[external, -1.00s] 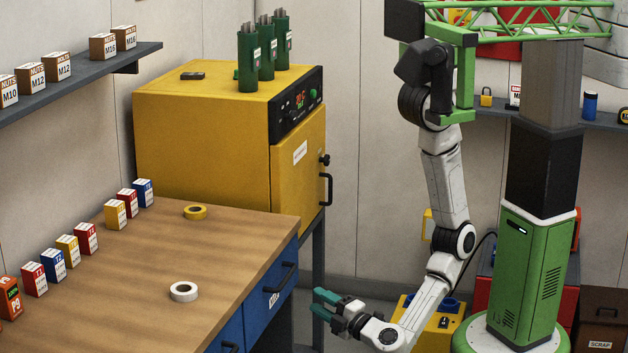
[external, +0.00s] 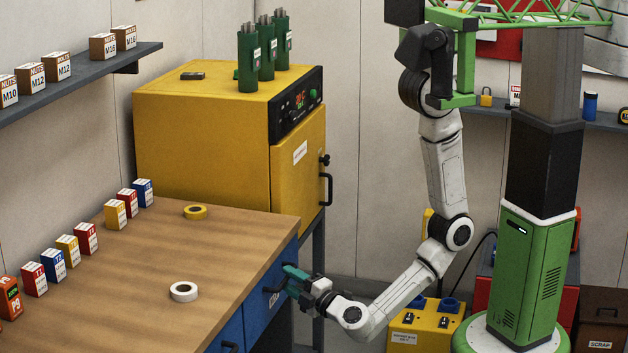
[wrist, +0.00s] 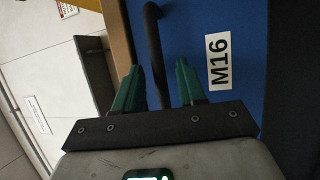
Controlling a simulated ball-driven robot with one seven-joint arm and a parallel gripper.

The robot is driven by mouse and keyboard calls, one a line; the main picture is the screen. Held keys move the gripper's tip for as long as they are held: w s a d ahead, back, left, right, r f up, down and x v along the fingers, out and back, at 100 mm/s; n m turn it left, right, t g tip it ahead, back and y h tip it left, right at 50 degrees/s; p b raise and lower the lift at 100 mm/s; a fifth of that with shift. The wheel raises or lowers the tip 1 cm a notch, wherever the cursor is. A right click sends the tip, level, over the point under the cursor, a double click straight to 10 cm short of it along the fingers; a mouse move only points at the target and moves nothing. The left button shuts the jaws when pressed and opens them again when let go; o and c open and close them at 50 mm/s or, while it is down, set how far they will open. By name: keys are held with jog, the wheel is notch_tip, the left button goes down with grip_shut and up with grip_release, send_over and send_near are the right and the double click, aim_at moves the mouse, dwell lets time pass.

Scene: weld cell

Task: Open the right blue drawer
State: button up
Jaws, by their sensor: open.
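The right blue drawer (external: 258,309) is in the bench's front, its face level with the bench side, so it looks shut. In the wrist view its blue front (wrist: 222,22) carries an M16 label (wrist: 218,62). Its dark bar handle (wrist: 153,45) passes between my open teal fingers. My gripper (wrist: 158,82) has one finger on each side of the bar; whether either touches it I cannot tell. In the external view my gripper (external: 288,281) is at the drawer front and partly hides the handle and label.
A second blue drawer (external: 228,330) with its own handle is to the left. The wooden bench top (external: 190,245) lies just above, with white tape (external: 184,291) on it. The yellow oven (external: 200,140) and its dark stand leg (external: 318,265) are behind my gripper.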

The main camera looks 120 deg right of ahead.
jog(key=shift+c, duration=0.4)
grip_shut()
